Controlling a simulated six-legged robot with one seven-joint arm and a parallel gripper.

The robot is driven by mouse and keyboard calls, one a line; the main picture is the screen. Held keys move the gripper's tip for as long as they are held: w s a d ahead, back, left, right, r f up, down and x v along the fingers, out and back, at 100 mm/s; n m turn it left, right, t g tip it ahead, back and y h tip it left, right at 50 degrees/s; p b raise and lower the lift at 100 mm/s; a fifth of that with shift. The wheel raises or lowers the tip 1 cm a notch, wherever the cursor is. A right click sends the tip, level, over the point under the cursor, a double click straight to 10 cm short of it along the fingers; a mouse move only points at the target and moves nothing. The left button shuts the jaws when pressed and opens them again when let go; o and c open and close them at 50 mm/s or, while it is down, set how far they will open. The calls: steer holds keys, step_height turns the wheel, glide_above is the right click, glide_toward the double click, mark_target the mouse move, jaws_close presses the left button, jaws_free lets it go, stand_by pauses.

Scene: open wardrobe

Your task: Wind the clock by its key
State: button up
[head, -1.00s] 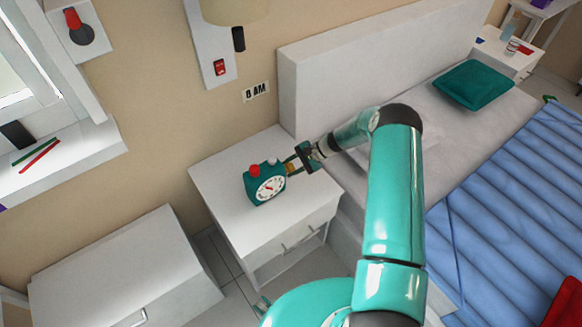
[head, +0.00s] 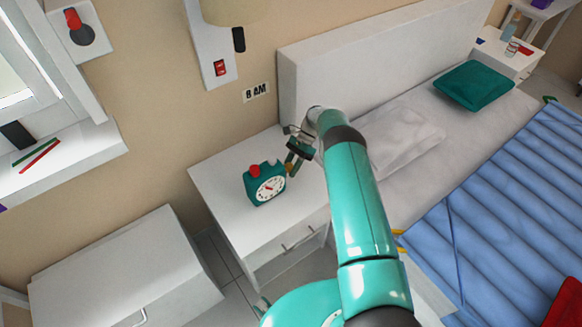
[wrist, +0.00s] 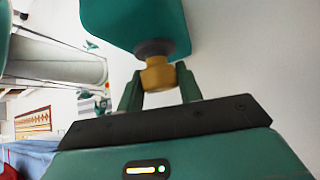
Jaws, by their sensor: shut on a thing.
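The teal clock (head: 265,184) stands on the white nightstand, with a white dial facing the front and a red knob on top. In the wrist view the clock body (wrist: 140,22) fills the top. Its brass-coloured key (wrist: 158,75) sticks out from a dark collar on the clock's side. My gripper (wrist: 158,86) is shut on the key, one finger on each side of it. In the head view my gripper (head: 291,168) is at the clock's right side, and the key is small there and partly hidden by the fingers.
The nightstand (head: 222,180) has free room around the clock. The bed headboard (head: 360,60) and a pillow (head: 402,138) are to the right. A white cabinet (head: 130,265) stands at left.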

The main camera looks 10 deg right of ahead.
steer(key=shift+g, duration=0.5)
steer(key=shift+a, duration=0.1)
steer(key=o, duration=1)
